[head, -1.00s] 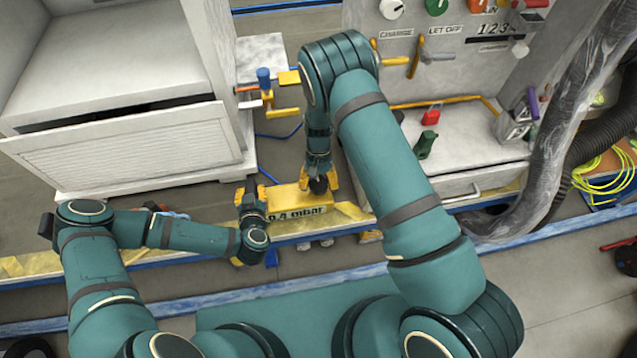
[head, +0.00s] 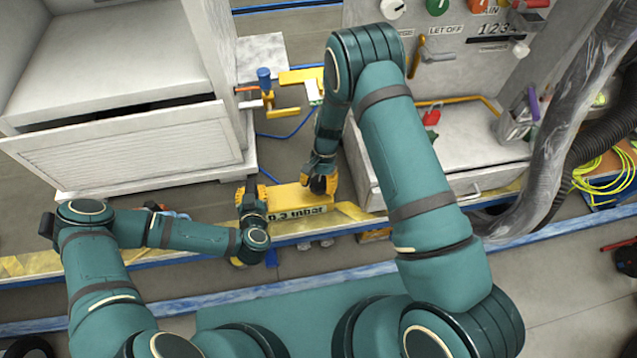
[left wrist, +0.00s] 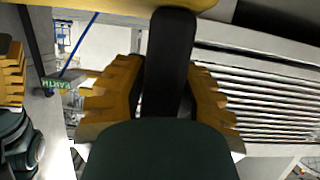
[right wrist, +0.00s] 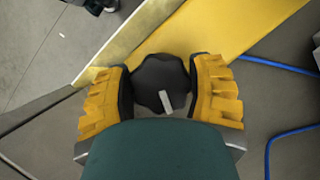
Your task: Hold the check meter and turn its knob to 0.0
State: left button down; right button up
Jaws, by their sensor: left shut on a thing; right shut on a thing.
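The check meter (head: 298,197) is a yellow box held out in front of the station. Its front label reads about 0.3 mbar; it read 0.4 earlier. My left gripper (head: 249,197) is shut on the meter's left end. In the left wrist view, a dark bar (left wrist: 170,62) lies between its yellow fingers. My right gripper (head: 319,183) is shut on the black knob at the meter's right end. In the right wrist view, the lobed knob (right wrist: 160,82) with a pale pointer mark sits between both fingers. My right gripper mostly hides the knob in the head view.
A white louvred cabinet (head: 120,140) stands at the left. The station panel (head: 440,62) with knobs and levers is at the upper right. A blue-handled valve (head: 264,78) is behind the meter. A thick grey hose (head: 570,110) runs down the right.

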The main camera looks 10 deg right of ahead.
jog(key=m+t+y, duration=0.1)
jog(key=m, duration=0.3)
jog(key=shift+m, duration=0.3)
jog(key=m+t, duration=0.1)
jog(key=m, duration=0.1)
jog(key=m+t+y, duration=0.1)
jog(key=m, duration=0.2)
jog(key=shift+w, duration=0.15)
jog(key=m+t, duration=0.2)
jog(key=m, duration=0.3)
jog(key=shift+m, duration=0.4)
jog(key=shift+w+m+t+h, duration=0.1)
jog(key=shift+m+t+h, duration=0.5)
jog(key=shift+m, duration=1.3)
jog(key=o, duration=1.2)
